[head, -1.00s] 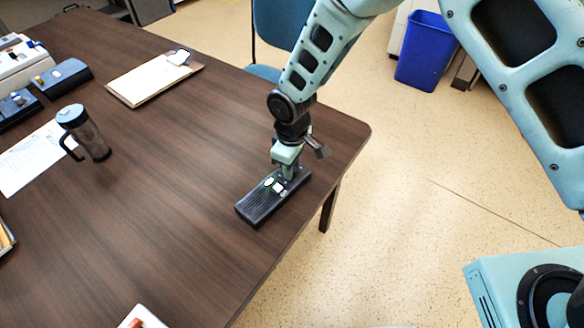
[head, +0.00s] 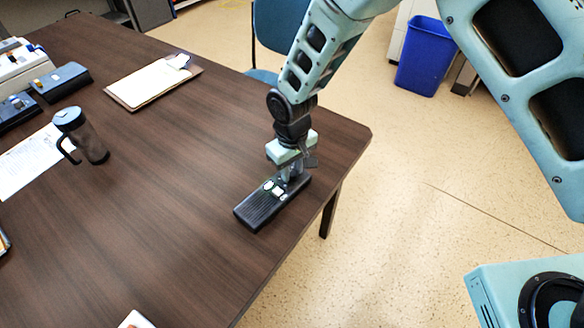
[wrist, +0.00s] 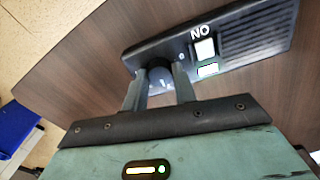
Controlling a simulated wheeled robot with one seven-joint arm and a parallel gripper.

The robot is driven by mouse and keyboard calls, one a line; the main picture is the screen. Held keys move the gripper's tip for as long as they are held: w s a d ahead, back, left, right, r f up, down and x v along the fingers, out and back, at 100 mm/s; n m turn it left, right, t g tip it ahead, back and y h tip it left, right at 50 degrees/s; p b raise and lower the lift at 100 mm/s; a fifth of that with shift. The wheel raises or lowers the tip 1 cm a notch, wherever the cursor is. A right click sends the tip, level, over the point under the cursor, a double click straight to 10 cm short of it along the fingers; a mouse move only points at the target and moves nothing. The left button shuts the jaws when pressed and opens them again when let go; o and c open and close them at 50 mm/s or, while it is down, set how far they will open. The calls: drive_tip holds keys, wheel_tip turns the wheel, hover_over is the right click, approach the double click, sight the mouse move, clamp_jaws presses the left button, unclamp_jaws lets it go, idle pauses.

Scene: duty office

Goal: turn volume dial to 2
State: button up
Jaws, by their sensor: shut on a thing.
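A black device (head: 262,208) with a ribbed grille lies flat near the table's right edge. It also shows in the wrist view (wrist: 262,37), with a white button (wrist: 205,48), a lit green-white patch (wrist: 208,70) and the letters "NO". The dark round dial (wrist: 160,80) is at the device's other end. My gripper (head: 290,172) points down at that end. In the wrist view its two fingers (wrist: 158,90) are on either side of the dial, shut on it. The dial's pointer and any number marks are too small or hidden to read.
The dark wooden table (head: 170,215) is clear around the device. A clipboard (head: 150,82), a dark mug (head: 82,135) and several dark boxes stand farther left. A blue bin (head: 425,55) and a blue chair (head: 275,35) are beyond the table.

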sight(292, 173)
drive_tip(key=o, duration=1)
drive_tip(key=shift+c, duration=0.2)
wheel_tip(292, 173, up, 18)
drive_tip(key=b, duration=0.1)
drive_tip(key=shift+f, duration=0.25)
drive_tip(key=s+d+r, duration=0.2)
drive_tip(key=s+d, duration=0.4)
drive_tip(key=s, duration=0.6)
drive_tip(key=s+d+r, duration=0.3)
drive_tip(key=s+d, duration=0.3)
drive_tip(key=s, duration=0.5)
drive_tip(key=shift+s+y, duration=0.3)
drive_tip(key=shift+s, duration=0.05)
